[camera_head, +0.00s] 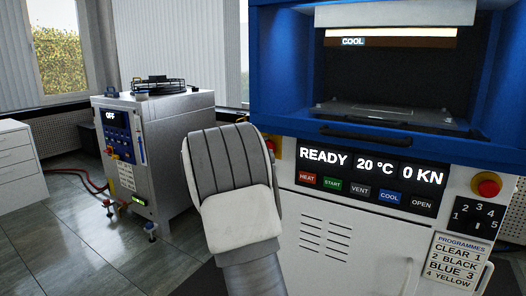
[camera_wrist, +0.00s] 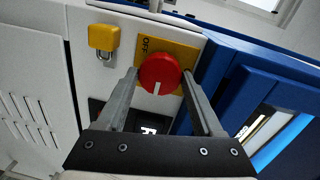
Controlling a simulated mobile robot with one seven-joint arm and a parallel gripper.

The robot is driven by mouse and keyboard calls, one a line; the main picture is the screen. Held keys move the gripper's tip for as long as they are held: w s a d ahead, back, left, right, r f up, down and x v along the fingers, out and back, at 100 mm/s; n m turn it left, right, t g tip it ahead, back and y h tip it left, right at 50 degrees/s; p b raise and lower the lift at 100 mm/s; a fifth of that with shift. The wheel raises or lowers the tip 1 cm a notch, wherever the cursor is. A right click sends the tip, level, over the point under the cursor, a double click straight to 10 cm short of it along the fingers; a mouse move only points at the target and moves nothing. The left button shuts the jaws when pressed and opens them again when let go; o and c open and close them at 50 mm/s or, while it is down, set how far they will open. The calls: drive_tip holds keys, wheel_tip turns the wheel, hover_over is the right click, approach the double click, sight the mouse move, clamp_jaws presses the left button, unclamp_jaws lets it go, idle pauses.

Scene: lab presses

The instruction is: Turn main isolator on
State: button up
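The main isolator is a round red knob (camera_wrist: 159,75) with a white mark, on a yellow plate (camera_wrist: 183,52) on the press side. "OFF" is printed on the plate's left part in the wrist view, and the white mark is at the knob's lower edge. My gripper (camera_wrist: 160,78) is open, with one finger on each side of the knob. I cannot tell whether the fingers touch it. In the head view my arm hides the gripper and most of the isolator; a sliver of yellow plate (camera_head: 277,149) shows beside it.
A yellow padlock (camera_wrist: 104,40) hangs beside the isolator plate. The blue and white press (camera_head: 350,135) has a lit panel reading READY, 20 °C, 0 KN, and a red emergency button (camera_head: 487,185). A grey unit (camera_head: 165,150) showing OFF stands left, with open floor before it.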

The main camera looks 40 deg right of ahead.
drive_tip(key=o, duration=0.4)
